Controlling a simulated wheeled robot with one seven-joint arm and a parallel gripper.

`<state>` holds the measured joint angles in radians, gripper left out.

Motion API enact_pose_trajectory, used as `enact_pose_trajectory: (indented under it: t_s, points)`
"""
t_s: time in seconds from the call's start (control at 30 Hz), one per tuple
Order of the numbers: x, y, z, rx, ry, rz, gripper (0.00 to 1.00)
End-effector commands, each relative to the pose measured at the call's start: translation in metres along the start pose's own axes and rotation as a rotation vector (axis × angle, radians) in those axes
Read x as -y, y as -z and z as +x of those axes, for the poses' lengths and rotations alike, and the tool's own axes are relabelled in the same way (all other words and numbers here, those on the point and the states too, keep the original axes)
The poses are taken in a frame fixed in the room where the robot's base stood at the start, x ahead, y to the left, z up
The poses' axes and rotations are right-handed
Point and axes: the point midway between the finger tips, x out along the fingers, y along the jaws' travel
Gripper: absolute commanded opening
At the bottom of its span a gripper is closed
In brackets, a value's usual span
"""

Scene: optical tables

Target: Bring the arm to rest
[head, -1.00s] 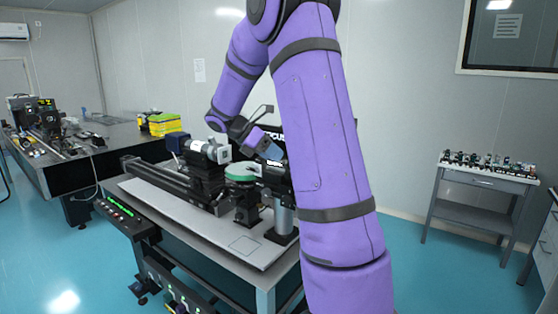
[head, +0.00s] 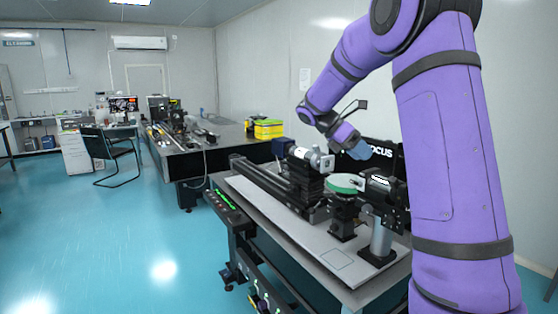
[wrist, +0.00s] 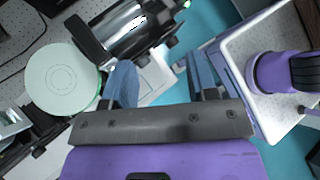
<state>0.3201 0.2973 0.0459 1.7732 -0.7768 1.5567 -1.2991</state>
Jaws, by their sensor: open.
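My purple arm (head: 435,150) is raised and bent over the near optical table (head: 290,235). My gripper (head: 370,150) has blue fingers. The pale round stage top (wrist: 62,78) lies left of the left finger there, and a shiny metal cylinder (wrist: 132,28) lies beyond the fingers.
A silver camera-like barrel (head: 310,158) and a metal post (head: 381,238) stand close around the stage. A dark screen (head: 385,152) is behind my gripper. A second optical table (head: 185,158) with a yellow box (head: 268,128) stands farther back.

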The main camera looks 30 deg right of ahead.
Motion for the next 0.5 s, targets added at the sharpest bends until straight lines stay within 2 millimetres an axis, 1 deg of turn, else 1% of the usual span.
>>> enact_pose_trajectory:
  t_s: [0.17,0.27,0.37,0.5]
  points:
    - [0.002,0.000,-0.001,-0.003,-0.003,0.005,0.53]
    - [0.011,0.002,-0.006,-0.022,-0.024,0.036,0.53]
    - [0.031,0.007,-0.015,-0.069,-0.067,0.107,0.53]
    - [0.071,0.020,-0.030,-0.177,-0.140,0.251,0.53]
